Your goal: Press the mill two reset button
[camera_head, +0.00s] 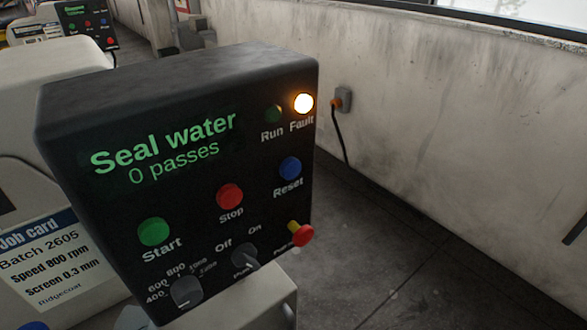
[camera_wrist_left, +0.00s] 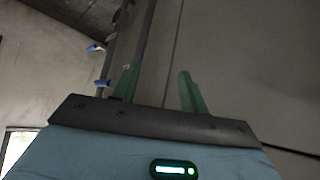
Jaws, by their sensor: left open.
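A black control panel (camera_head: 110,95) fills the middle of the head view. Its blue reset button (camera_head: 290,168) is at the right, under the run and fault lamps. The fault lamp (camera_head: 303,103) glows and the run lamp (camera_head: 273,113) is dark. The screen (camera_head: 163,146) reads "Seal water, 0 passes". No mill number is readable on it. My left gripper (camera_wrist_left: 158,70) shows in the left wrist view, open and empty, its green fingers apart. No gripper shows in the head view, so its distance from the button cannot be told.
A red stop button (camera_head: 229,196), green start button (camera_head: 153,232), knobs and a red-tipped control (camera_head: 302,235) share the panel. A job card (camera_head: 45,262) is at lower left. A second panel (camera_head: 85,20) stands far behind. Floor (camera_head: 385,240) at the right is clear up to the wall.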

